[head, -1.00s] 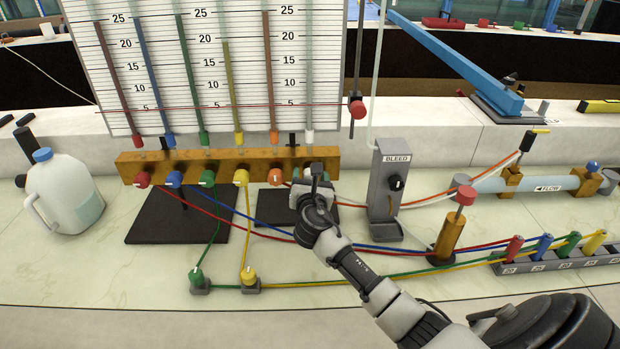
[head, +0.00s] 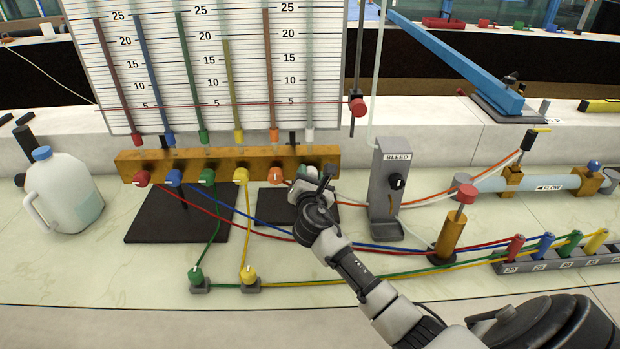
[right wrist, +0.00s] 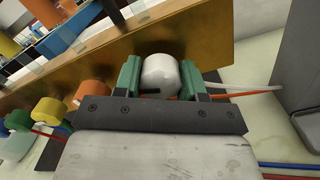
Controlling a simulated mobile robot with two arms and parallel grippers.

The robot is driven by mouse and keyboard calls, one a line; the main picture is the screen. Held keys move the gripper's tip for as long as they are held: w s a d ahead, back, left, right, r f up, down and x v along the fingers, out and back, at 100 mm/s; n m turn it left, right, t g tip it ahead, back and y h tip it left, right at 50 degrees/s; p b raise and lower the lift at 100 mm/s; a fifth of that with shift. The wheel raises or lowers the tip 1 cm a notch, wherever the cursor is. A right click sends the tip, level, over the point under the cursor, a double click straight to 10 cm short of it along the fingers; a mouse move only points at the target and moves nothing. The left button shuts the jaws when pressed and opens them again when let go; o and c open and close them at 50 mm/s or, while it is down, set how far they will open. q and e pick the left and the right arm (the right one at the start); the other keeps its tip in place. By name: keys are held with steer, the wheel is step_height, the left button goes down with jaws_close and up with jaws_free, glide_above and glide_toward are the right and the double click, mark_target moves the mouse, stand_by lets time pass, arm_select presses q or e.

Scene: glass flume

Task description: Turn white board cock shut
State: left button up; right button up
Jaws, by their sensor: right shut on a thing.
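The white board cock (right wrist: 160,77) sits at the right end of the brass manifold bar (right wrist: 205,35), beside the orange cock (right wrist: 91,93). My right gripper (right wrist: 161,84) has its green-padded fingers on either side of the white cock and is shut on it. In the head view my right gripper (head: 313,188) covers most of the white cock, at the right end of the bar (head: 225,160). A dark mark shows low on the cock's face in the wrist view. My left gripper is not in view.
Red, blue, green, yellow and orange cocks (head: 275,175) line the bar to the left. The grey bleed block (head: 385,185) stands close to the right of my gripper. Coloured tubes cross the bench below. A white jug (head: 62,190) stands at far left.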

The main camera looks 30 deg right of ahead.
steer(key=m+b, duration=0.1)
steer(key=m, duration=0.2)
steer(key=shift+f+m, duration=0.1)
steer(key=shift+m, duration=0.3)
steer(key=m+b, duration=0.1)
steer(key=m, duration=0.2)
steer(key=shift+a+m, duration=0.1)
steer(key=shift+m, duration=0.2)
steer(key=m+b, duration=0.1)
steer(key=m, duration=0.2)
steer(key=shift+m, duration=0.3)
steer(key=shift+m+b, duration=0.55)
steer(key=shift+m, duration=1.05)
steer(key=shift+r+m, duration=0.2)
steer(key=shift+m, duration=0.1)
steer(key=o, duration=0.9)
